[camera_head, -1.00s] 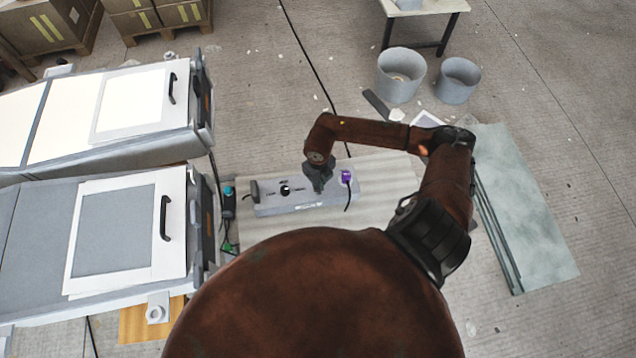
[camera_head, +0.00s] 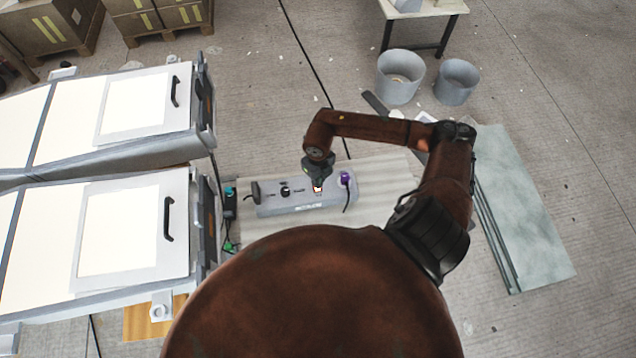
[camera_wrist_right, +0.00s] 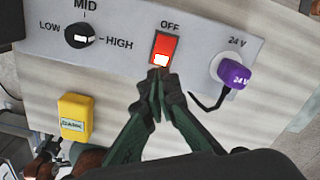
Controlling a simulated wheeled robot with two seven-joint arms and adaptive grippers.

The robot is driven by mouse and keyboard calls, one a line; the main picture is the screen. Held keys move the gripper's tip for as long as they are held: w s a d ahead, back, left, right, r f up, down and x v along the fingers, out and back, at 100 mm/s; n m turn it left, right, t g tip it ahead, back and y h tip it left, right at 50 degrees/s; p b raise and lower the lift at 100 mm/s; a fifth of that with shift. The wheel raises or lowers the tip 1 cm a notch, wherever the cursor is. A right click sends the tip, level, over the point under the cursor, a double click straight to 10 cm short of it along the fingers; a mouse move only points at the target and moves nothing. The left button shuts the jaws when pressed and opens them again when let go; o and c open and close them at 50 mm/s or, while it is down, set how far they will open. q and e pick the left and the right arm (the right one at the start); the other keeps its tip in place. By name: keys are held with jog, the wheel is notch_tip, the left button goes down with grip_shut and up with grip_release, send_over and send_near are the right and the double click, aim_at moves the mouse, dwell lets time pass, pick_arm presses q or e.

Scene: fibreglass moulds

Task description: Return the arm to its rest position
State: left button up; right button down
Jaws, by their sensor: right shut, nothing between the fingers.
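My right gripper (camera_head: 318,183) is over the grey control box (camera_head: 300,208) on the board, its arm reaching in from the right. In the right wrist view the gripper (camera_wrist_right: 160,76) is shut and empty, its tips at the lower edge of a lit red switch (camera_wrist_right: 164,50) under the label OFF. I cannot tell whether they touch it. A black knob (camera_wrist_right: 82,36) marked LOW, MID, HIGH sits left of the switch. A purple 24 V plug (camera_wrist_right: 236,76) sits to the right. My left gripper is not in view.
Two mould benches with bright white panels (camera_head: 120,230) (camera_head: 135,103) stand at left. A pale board (camera_head: 385,185) lies under the box. Grey buckets (camera_head: 400,76) (camera_head: 457,82), a table (camera_head: 425,8) and a greenish sheet (camera_head: 525,210) are to the right.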

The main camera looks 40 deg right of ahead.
jog(key=shift+r+p, duration=0.75)
jog(key=shift+r, duration=0.65)
jog(key=shift+f, duration=0.1)
